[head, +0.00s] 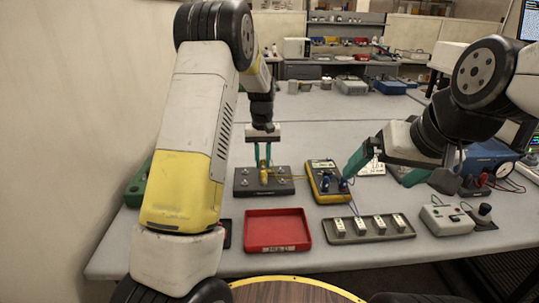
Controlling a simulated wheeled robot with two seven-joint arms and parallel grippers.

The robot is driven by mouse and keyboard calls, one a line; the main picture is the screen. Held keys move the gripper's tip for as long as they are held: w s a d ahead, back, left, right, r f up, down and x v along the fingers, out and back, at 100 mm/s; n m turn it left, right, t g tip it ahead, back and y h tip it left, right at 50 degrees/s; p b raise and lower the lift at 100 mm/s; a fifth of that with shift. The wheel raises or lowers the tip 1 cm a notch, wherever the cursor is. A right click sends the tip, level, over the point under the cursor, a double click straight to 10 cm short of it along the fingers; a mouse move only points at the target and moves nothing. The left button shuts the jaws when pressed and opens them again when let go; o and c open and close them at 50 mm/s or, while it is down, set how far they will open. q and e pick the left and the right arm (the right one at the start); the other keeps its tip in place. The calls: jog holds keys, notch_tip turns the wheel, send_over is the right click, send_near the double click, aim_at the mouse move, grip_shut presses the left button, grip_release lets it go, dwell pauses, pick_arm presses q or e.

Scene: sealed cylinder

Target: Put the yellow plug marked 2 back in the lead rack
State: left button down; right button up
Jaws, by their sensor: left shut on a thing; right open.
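My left gripper (263,163) points straight down, its teal fingers shut on a yellow plug (264,176). The plug is upright at the middle of a dark block (281,187) with several silver posts. I cannot tell whether it is seated in the block or just above it. The number on the plug is too small to read.
A red tray (277,246) lies in front of the dark block. A grey tray (374,239) with several white blocks is right of it. A grey box (446,220) and a blue device (487,157) stand at the right. The table behind the block is clear.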

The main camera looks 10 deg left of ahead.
pick_arm(q)
jog(key=shift+f, duration=0.2)
jog(key=c, duration=1.2)
grip_release()
jog(key=shift+r, duration=0.1)
notch_tip(320, 180, up, 6)
jog(key=shift+r, duration=0.8)
